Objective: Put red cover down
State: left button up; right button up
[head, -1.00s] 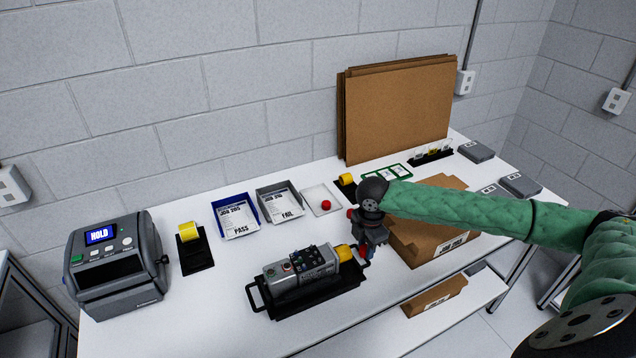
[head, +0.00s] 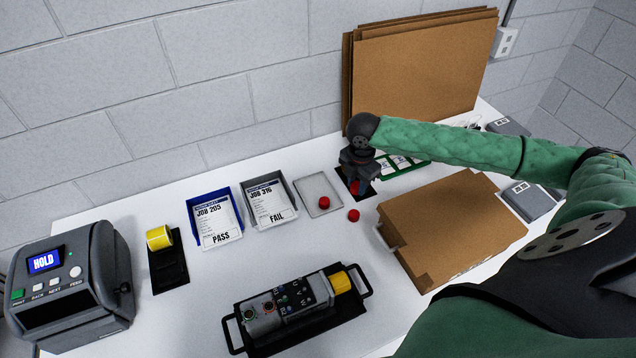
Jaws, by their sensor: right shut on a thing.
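My right gripper (head: 358,186) is over the back of the table, just right of the clear tray. It is shut, with a small red piece, seemingly a red cover (head: 357,188), at its fingertips. The fingers hide most of it, and I cannot tell whether it touches the surface below. Another round red cover (head: 353,215) lies on the white table just in front. One more red cover (head: 324,202) sits in the shallow clear tray (head: 311,186). The grey device with a yellow end (head: 340,282) lies in a black handled carrier (head: 238,335). My left gripper is not in view.
A cardboard box (head: 455,225) stands right of the gripper, with tall cardboard sheets (head: 425,70) behind. The blue PASS bin (head: 237,205) and grey FAIL bin (head: 287,185) are left of the tray. A HOLD printer (head: 70,285) is far left. Table is clear between bins and carrier.

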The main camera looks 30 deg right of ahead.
jog(key=shift+w+f, duration=0.1)
jog(key=shift+w, duration=0.7)
jog(key=shift+s+a+r+n, duration=0.2)
jog(key=shift+a+r+n, duration=0.1)
jog(key=shift+a+n, duration=0.2)
jog(key=w+a+f, duration=0.3)
jog(key=w+f, duration=0.1)
jog(key=w, duration=0.2)
jog(key=b, duration=0.3)
send_over(318, 194)
notch_tip(318, 194, down, 4)
jog(key=shift+w+r, duration=0.1)
jog(key=shift+w, duration=0.05)
jog(key=shift+f+b, duration=0.35)
jog(key=shift+b, duration=0.2)
notch_tip(318, 194, down, 3)
jog(key=shift+r+b, duration=0.15)
jog(key=shift+b, duration=1.1)
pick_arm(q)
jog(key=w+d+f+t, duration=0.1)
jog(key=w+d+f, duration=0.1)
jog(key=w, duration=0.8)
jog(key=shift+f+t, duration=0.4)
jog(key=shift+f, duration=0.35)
